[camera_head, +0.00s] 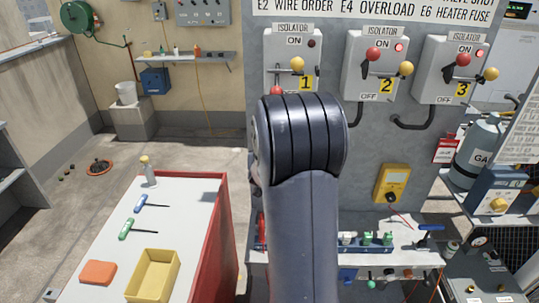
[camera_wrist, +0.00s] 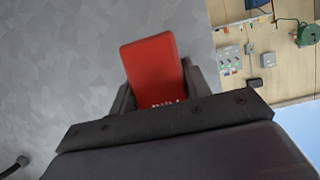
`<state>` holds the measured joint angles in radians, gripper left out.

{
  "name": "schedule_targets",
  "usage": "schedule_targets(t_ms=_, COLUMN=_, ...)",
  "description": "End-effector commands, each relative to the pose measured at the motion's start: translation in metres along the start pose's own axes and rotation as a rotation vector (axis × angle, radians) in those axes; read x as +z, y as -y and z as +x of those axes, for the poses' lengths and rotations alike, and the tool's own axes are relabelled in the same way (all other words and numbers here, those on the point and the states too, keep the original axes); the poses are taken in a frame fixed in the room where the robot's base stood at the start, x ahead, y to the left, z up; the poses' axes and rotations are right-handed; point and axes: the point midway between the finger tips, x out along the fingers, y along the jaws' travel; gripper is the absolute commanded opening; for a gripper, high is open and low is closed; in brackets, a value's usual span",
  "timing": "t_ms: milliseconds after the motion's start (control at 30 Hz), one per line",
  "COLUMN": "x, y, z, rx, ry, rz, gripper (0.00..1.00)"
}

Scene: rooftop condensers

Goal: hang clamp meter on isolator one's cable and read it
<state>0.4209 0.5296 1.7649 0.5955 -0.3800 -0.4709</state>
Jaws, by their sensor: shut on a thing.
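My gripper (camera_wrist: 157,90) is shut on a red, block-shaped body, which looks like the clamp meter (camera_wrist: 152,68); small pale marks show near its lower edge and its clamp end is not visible. In the head view my arm hides the gripper and the meter. Isolator one (camera_head: 283,50) is a grey box with a yellow knob, a red knob, a dark lamp and a yellow "1" label. Its lower part and cable are hidden behind my arm. In the wrist view a dark cable piece (camera_wrist: 14,167) shows at lower left; I cannot tell whose it is.
Isolator two (camera_head: 372,68) and isolator three (camera_head: 450,70) have lit red lamps and black cables below. A yellow meter (camera_head: 392,184) hangs on the grey panel above a cluttered shelf. A gas cylinder (camera_head: 478,148) stands right. A red-sided bench (camera_head: 190,215) with tools stands left; floor beyond is mostly clear.

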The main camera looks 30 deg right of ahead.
Motion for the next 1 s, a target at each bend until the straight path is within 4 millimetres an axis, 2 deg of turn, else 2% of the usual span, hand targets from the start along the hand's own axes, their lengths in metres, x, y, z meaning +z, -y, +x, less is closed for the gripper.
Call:
schedule_targets(t_ms=67, x=-0.001, y=0.0, z=0.0, rx=0.0, ry=-0.001, rz=0.0, gripper=0.17)
schedule_targets(t_ms=100, x=-0.001, y=0.0, z=0.0, rx=0.0, ry=-0.001, rz=0.0, gripper=0.48)
schedule_targets(t_ms=367, x=-0.001, y=0.0, z=0.0, rx=0.0, ry=-0.001, rz=0.0, gripper=0.69)
schedule_targets(t_ms=733, x=0.0, y=0.0, z=-0.006, rx=0.0, ry=0.0, rz=0.0, gripper=0.71)
schedule_targets(t_ms=867, x=-0.001, y=0.0, z=-0.02, rx=-0.001, ry=-0.001, rz=0.001, gripper=0.71)
schedule_targets(t_ms=1000, x=-0.002, y=0.001, z=-0.044, rx=-0.002, ry=-0.003, rz=0.0, gripper=0.71)
